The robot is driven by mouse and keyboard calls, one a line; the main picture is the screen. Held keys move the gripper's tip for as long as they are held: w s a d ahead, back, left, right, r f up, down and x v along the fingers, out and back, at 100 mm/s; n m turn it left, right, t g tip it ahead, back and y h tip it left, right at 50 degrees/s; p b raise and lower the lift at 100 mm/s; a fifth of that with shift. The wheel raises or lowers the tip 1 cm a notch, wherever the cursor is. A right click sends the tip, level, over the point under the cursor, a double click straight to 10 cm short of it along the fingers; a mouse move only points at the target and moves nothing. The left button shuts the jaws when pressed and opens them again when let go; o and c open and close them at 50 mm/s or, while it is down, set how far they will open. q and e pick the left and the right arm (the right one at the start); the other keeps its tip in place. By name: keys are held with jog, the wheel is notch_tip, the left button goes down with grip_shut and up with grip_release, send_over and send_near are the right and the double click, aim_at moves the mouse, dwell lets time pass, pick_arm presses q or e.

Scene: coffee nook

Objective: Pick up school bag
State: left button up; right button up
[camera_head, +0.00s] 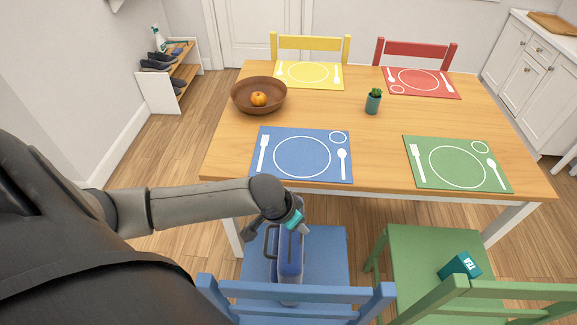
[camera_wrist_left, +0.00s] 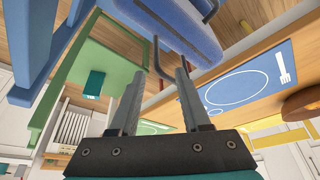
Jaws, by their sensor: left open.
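The school bag (camera_head: 291,255) is blue with grey sides and stands on the blue chair's seat. Its dark handle (camera_head: 269,241) shows at its left side. My left gripper (camera_head: 277,229) is at the top of the bag and partly covers it. In the left wrist view the bag (camera_wrist_left: 190,32) is just beyond my left gripper (camera_wrist_left: 160,75). The fingers are apart, and part of the dark handle (camera_wrist_left: 157,58) shows between the fingertips. I cannot tell whether they touch it. My right gripper is not in view.
The blue chair (camera_head: 330,258) stands at the wooden table (camera_head: 375,150), whose edge is close to my left wrist. A green chair (camera_head: 415,250) with a tea box (camera_head: 460,267) is to the right. The table holds placemats, a bowl (camera_head: 259,98) and a plant (camera_head: 373,103).

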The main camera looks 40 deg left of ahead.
pick_arm(q)
jog(key=b, duration=0.1)
send_over(300, 242)
notch_tip(300, 242, down, 4)
jog(key=shift+f, duration=0.15)
grip_shut()
dwell(1.2)
jog(key=shift+w+a+r, duration=0.1)
jog(key=shift+r, duration=0.1)
